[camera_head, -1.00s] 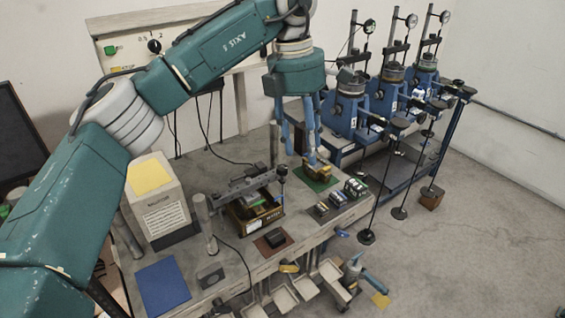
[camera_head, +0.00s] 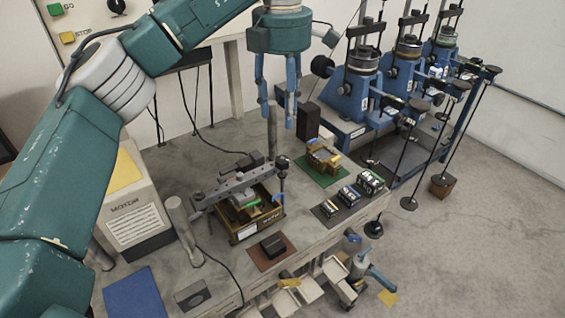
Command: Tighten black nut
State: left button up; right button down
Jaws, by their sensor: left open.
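A black nut-like knob (camera_head: 282,162) sits on a dark upright rod at the right end of a grey clamp bar (camera_head: 236,188). I cannot tell for sure that this is the task's nut. The bar lies across a yellow-framed box (camera_head: 246,232) on the bench, with coloured parts partly hidden under it. My left gripper (camera_head: 279,103) hangs with its blue fingers pointing down and apart, nothing between them. In the picture it is above the black knob, clear of the bench things. My right gripper is not in view.
A yellow block assembly (camera_head: 322,158) sits on a green mat (camera_head: 318,177). Several small blocks (camera_head: 350,194) stand to its right. A dark block (camera_head: 272,245) lies on a brown mat. A white motor box (camera_head: 134,215) and grey post (camera_head: 184,230) stand left. Blue presses (camera_head: 400,70) stand behind right.

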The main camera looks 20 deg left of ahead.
aim_at(282, 157)
pick_arm(q)
jog(key=f, duration=0.2)
jog(key=f+b, duration=0.1)
jog(key=f, duration=0.1)
jog(key=shift+w+f, duration=0.2)
jog(key=shift+f, duration=0.15)
notch_tip(282, 157, down, 7)
jog(key=shift+a+f+p, duration=0.1)
jog(key=shift+f+p, duration=0.05)
jog(key=shift+p, duration=0.75)
jog(key=shift+f, duration=0.7)
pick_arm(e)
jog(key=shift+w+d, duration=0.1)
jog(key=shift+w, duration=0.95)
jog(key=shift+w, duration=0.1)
pick_arm(q)
jog(key=shift+c, duration=1)
grip_shut()
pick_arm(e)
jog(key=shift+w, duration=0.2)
